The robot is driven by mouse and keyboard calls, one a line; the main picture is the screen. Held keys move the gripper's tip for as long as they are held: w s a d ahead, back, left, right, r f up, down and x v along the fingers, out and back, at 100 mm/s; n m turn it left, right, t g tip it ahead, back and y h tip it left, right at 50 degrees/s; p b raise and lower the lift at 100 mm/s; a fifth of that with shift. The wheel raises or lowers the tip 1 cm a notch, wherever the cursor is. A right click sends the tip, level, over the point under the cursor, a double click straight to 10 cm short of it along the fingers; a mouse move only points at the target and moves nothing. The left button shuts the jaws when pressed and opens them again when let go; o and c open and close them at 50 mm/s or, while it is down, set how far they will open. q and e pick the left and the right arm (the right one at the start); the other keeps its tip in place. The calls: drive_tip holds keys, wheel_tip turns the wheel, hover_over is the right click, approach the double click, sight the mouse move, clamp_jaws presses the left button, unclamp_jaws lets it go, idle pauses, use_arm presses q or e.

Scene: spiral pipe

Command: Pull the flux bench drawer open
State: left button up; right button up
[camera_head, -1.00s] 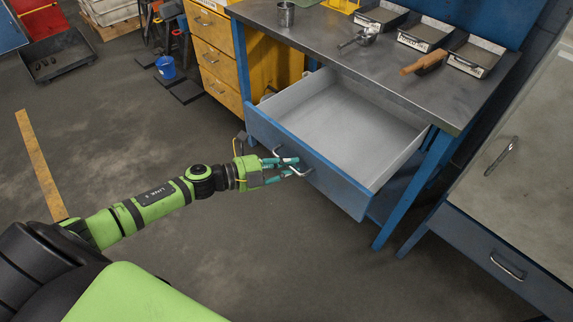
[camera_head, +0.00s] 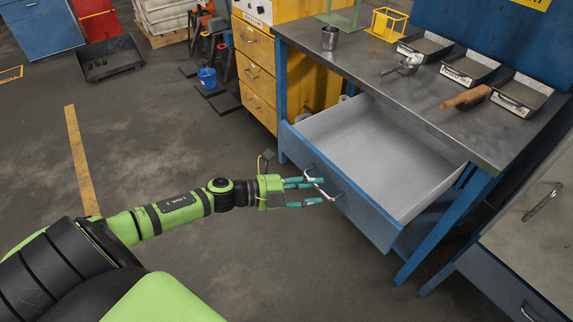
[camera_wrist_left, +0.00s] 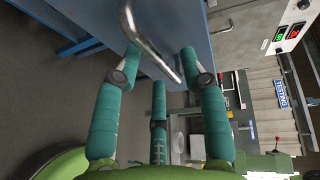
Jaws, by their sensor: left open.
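The flux bench drawer, with a blue front (camera_head: 365,214) and a pale grey, empty inside, stands pulled well out from under the bench (camera_head: 420,95). Its curved metal handle (camera_head: 326,190) is on the front face; in the left wrist view the handle (camera_wrist_left: 150,42) reaches down between my fingertips. My left gripper (camera_head: 316,191) has teal fingers spread apart at the handle; they also show in the left wrist view (camera_wrist_left: 161,64). It is open, and I cannot tell whether a finger touches the handle. My right gripper is not in view.
On the bench top are a metal cup (camera_head: 329,38), a metal scoop (camera_head: 405,65), a wooden-handled tool (camera_head: 466,98) and labelled trays (camera_head: 470,67). A yellow drawer cabinet (camera_head: 256,75) stands left of the bench, another cabinet (camera_head: 540,235) to the right.

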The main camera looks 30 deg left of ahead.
use_arm(q)
drive_tip(key=v, duration=1)
drive_tip(key=shift+r, duration=0.15)
drive_tip(key=a+f+n+t+y+p, duration=0.2)
drive_tip(key=a+f+n+y, duration=0.5)
drive_tip(key=f, duration=0.3)
drive_tip(key=s+a+f+n+g+y+p, duration=0.1)
drive_tip(key=s+f+n+g+y, duration=0.1)
drive_tip(key=s+f+n, duration=0.45)
drive_tip(key=s+a+f+n+g+y, duration=0.1)
drive_tip(key=s+f+n+g+y, duration=0.15)
drive_tip(key=f, duration=0.75)
drive_tip(key=s+d+f+n+g, duration=0.2)
drive_tip(key=s+d+f, duration=0.2)
drive_tip(key=s, duration=0.4)
drive_tip(key=s+d+f+n+g+p, duration=0.1)
drive_tip(key=s+d+f+n+g, duration=0.2)
drive_tip(key=s+d+f, duration=0.2)
drive_tip(key=s+d+f+n+g+p, duration=0.1)
drive_tip(key=s+d+f, duration=0.4)
drive_tip(key=s, duration=0.7)
drive_tip(key=d+n+g, duration=0.1)
drive_tip(key=d+g, duration=0.1)
drive_tip(key=shift+d, duration=0.3)
